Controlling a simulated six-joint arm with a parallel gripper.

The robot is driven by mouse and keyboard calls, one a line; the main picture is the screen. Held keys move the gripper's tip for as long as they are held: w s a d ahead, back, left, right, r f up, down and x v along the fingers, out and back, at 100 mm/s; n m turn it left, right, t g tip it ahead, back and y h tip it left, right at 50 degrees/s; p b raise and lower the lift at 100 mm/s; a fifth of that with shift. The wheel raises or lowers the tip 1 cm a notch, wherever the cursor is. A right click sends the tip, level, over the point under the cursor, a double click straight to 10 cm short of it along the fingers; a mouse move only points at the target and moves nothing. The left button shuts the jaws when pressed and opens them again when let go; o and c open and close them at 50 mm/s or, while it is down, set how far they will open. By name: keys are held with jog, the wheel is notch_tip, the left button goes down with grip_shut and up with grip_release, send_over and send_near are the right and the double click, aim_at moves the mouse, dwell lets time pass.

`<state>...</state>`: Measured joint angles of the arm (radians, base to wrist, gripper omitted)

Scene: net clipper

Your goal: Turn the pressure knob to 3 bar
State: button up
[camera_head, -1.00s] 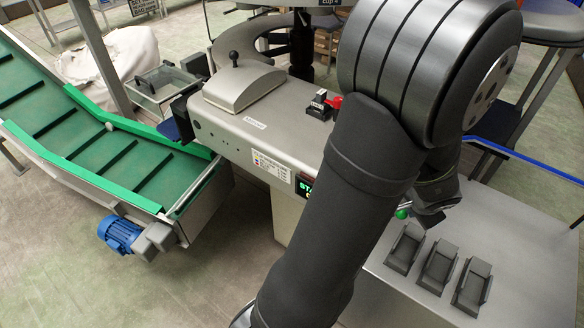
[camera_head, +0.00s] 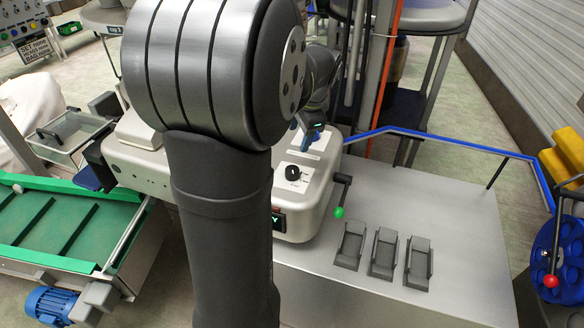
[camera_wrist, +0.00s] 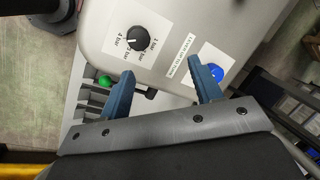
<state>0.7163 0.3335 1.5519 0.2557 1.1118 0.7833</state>
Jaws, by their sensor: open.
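The pressure knob is a round black dial on a white label plate. It shows in the wrist view (camera_wrist: 140,38) at upper left and in the head view (camera_head: 292,173) on the grey machine top. Small bar markings surround it, and a pale pointer mark seems to face left in the wrist view; the exact setting is hard to read. My gripper (camera_wrist: 162,68) is open and empty, its two blue fingers apart. The knob lies beyond the left fingertip, not between the fingers. In the head view my gripper (camera_head: 311,138) hangs behind the knob.
A blue button (camera_wrist: 212,75) sits by the right finger in the wrist view. A lever with a green ball (camera_head: 339,212) stands at the machine's side. Several dark holders (camera_head: 383,254) lie on the steel table (camera_head: 455,215). A blue rail (camera_head: 440,136) runs behind.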

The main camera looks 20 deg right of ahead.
aim_at(292, 169)
notch_tip(292, 169, up, 6)
jog(key=a+m+g, duration=0.2)
jog(key=m+g, duration=0.1)
jog(key=shift+h, duration=0.4)
notch_tip(292, 169, down, 17)
jog(key=shift+a+f, duration=0.1)
jog(key=shift+f, duration=0.05)
jog(key=c, duration=1)
